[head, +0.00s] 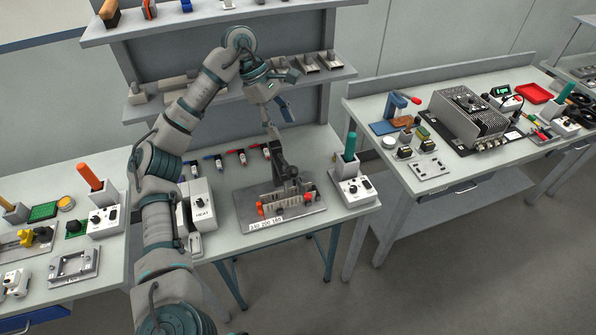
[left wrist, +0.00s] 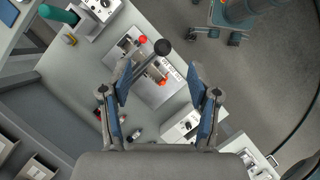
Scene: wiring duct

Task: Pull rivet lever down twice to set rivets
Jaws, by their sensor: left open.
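The rivet press stands on a grey base plate (head: 252,208) on the middle bench, with orange-red parts along it. Its dark lever (head: 277,150) stands up and leans slightly left, its top just below my left gripper (head: 274,104). In the left wrist view the lever's black round knob (left wrist: 162,47) shows beyond and between the blue-padded fingers of the gripper (left wrist: 160,76). The fingers are open, spread wide, and hold nothing. I cannot tell how far the knob is from the fingertips. The rivets are too small to make out. My right gripper is not in view.
A white HEAT box (head: 201,205) stands left of the press. A control box (head: 353,189) with a green-handled tool (head: 349,147) stands right of it. A shelf (head: 230,92) rises at the back. The bench front is mostly clear.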

